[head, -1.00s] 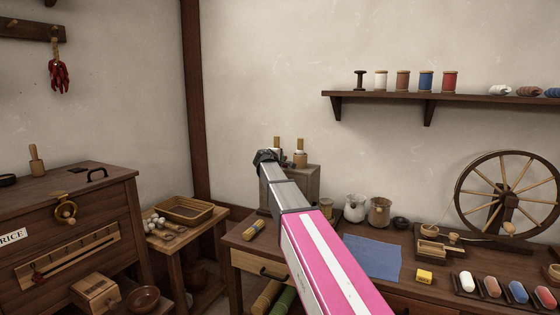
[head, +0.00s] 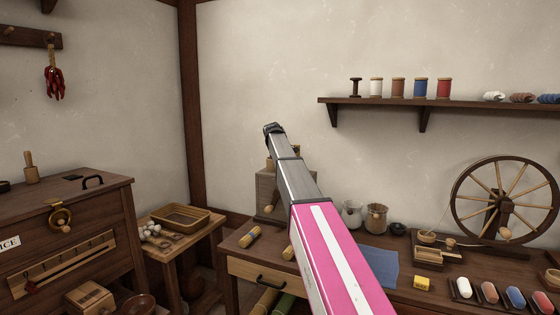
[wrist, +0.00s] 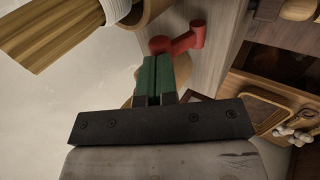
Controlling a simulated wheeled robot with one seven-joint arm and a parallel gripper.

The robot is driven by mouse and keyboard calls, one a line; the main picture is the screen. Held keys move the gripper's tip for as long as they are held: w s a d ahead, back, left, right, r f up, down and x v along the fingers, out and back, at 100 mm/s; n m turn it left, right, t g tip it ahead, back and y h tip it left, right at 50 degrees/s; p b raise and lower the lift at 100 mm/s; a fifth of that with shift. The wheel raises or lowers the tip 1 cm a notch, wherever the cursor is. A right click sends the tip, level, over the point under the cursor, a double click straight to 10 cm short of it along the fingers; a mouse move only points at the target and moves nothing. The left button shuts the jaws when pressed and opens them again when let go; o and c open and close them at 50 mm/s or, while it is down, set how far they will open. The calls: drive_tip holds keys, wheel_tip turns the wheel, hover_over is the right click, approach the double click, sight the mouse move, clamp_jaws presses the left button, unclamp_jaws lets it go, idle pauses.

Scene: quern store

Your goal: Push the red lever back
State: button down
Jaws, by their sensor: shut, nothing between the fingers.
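The red lever (wrist: 185,40) shows in the wrist view, a short arm with rounded ends on the side of a grey-brown wooden box (wrist: 222,45). My gripper (wrist: 157,60) is shut and empty, its green fingers together just below the lever in the picture. I cannot tell whether the fingertips touch it. In the head view my gripper (head: 272,130) is above the box (head: 266,188), which stands on the desk at the wall. My arm covers much of the box, and I cannot make out the lever there.
Light wooden pieces (wrist: 60,35) stand close to my fingers in the wrist view. On the desk are jars (head: 376,217), a blue cloth (head: 382,266) and a spinning wheel (head: 507,200). A shelf (head: 430,103) with spools hangs at right. A side table (head: 203,240) stands left.

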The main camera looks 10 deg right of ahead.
drive_tip(key=shift+s+r, duration=0.1)
drive_tip(key=shift+r, duration=0.05)
drive_tip(key=shift+r, duration=0.6)
drive_tip(key=shift+a, duration=0.1)
drive_tip(key=v, duration=1.4)
drive_tip(key=shift+s, duration=0.15)
drive_tip(key=shift+a+f, duration=0.1)
drive_tip(key=shift+f, duration=0.05)
